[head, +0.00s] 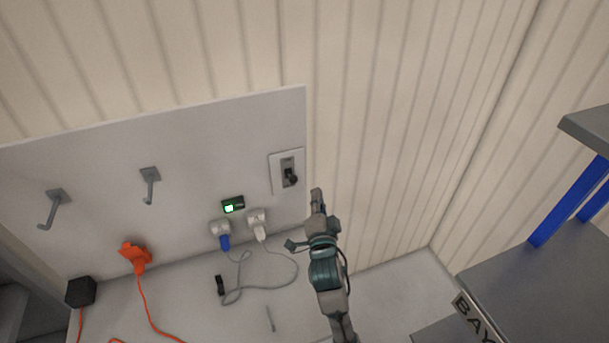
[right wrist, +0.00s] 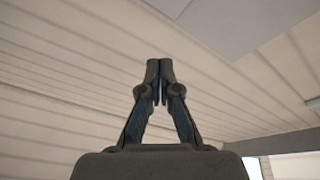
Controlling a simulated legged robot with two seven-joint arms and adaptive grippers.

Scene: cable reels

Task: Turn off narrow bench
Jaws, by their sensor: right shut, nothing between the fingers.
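A grey switch plate with a dark toggle lever (head: 290,177) is on the right end of the white back panel (head: 100,150) in the head view. A small display with a lit green part (head: 232,204) is on the panel to its lower left. Below it are two white sockets with a blue plug (head: 225,241) and a white plug (head: 259,232). My right gripper (head: 317,195) is just right of and below the switch, shut and empty. It also shows shut in the right wrist view (right wrist: 159,66), with the ribbed wall behind it. My left gripper is not in view.
A grey cable loops over the white bench top (head: 190,290). An orange plug (head: 135,256) with its orange cord and a black box (head: 80,291) are at the left. Two grey hooks (head: 150,184) stick out from the panel. A blue-post shelf (head: 570,200) stands at the right.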

